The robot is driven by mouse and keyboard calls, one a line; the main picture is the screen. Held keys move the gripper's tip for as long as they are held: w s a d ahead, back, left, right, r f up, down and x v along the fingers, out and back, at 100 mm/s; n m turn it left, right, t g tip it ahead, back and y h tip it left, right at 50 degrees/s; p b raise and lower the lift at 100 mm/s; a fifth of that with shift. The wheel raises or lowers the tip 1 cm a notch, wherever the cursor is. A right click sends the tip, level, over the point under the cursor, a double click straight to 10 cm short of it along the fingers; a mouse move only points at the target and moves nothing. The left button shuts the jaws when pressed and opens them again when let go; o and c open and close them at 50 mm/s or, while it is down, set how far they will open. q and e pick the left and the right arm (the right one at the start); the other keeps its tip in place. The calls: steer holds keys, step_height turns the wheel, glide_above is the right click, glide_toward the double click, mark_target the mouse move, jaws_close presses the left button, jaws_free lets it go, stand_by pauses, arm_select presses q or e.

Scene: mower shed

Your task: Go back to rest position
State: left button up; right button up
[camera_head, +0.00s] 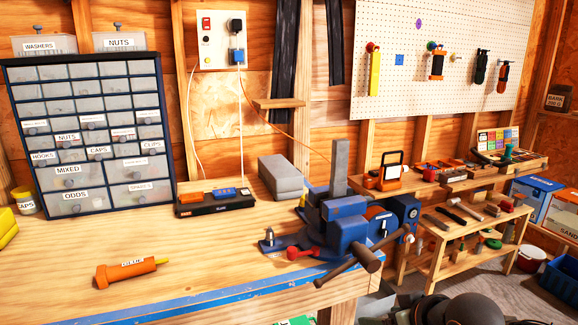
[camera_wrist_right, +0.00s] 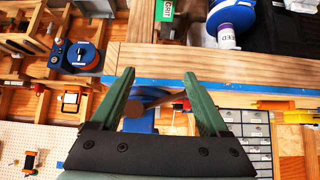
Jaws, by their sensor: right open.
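My right gripper (camera_wrist_right: 158,74) shows in the right wrist view. Its two green fingers are spread apart, with nothing held between them. Behind the gap are the wooden bench edge with its blue strip and part of the blue vise (camera_wrist_right: 140,122). In the head view, a dark rounded part of my right arm (camera_head: 472,310) shows at the bottom right, below and right of the vise (camera_head: 345,222); its fingers cannot be made out there. My left gripper is in neither view.
The workbench (camera_head: 200,275) holds an orange tube (camera_head: 128,271), a drawer cabinet (camera_head: 90,135), a black charging strip (camera_head: 215,203) and grey blocks (camera_head: 282,178). The vise handle (camera_head: 345,270) juts past the bench edge. A lower tool bench (camera_head: 460,235) stands at the right, with floor before it.

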steer(key=s+d+f+m+g+h, duration=0.1)
steer(key=s+f+g, duration=0.1)
steer(key=s+f, duration=0.55)
steer(key=s+d+f+g+h, duration=0.1)
steer(key=s+f, duration=0.4)
steer(key=s, duration=0.6)
steer(key=s+d+f+m+g+h, duration=0.1)
steer(key=s+d+f+g, duration=0.1)
steer(key=s+f, duration=0.55)
steer(key=w+a+f+t+y+p, duration=0.2)
steer(key=w+a+f+t, duration=0.1)
steer(key=a+f+t, duration=0.2)
steer(key=shift+w+f+t, duration=0.3)
steer(key=shift+w+f, duration=0.1)
steer(key=shift+f, duration=0.5)
